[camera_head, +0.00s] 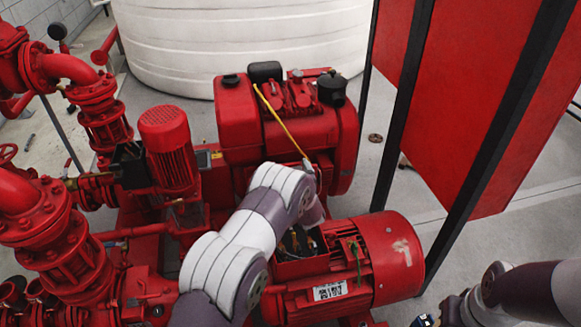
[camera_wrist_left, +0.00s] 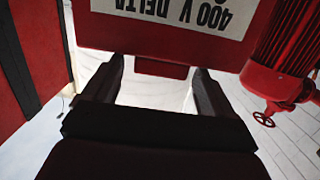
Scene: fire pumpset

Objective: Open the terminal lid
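The red motor (camera_head: 385,255) lies at the lower middle of the head view. Its terminal box (camera_head: 300,268) shows an open top with wires inside. In the left wrist view, a red lid plate (camera_wrist_left: 100,30) with an upside-down "400 V DELTA" label (camera_wrist_left: 190,12) fills the top. A small red tab (camera_wrist_left: 161,69) sticks out from its edge. My left gripper (camera_wrist_left: 157,75) is open, with its two dark fingers apart on either side of the tab, not visibly touching it. In the head view, my left arm hides the gripper and most of the lid.
A red engine block (camera_head: 240,115) with a yellow rod stands behind the motor. Red pumps and pipes (camera_head: 60,240) crowd the left. A red panel on black posts (camera_head: 400,120) stands at right. A white tank (camera_head: 200,45) is behind. My right arm shows at lower right.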

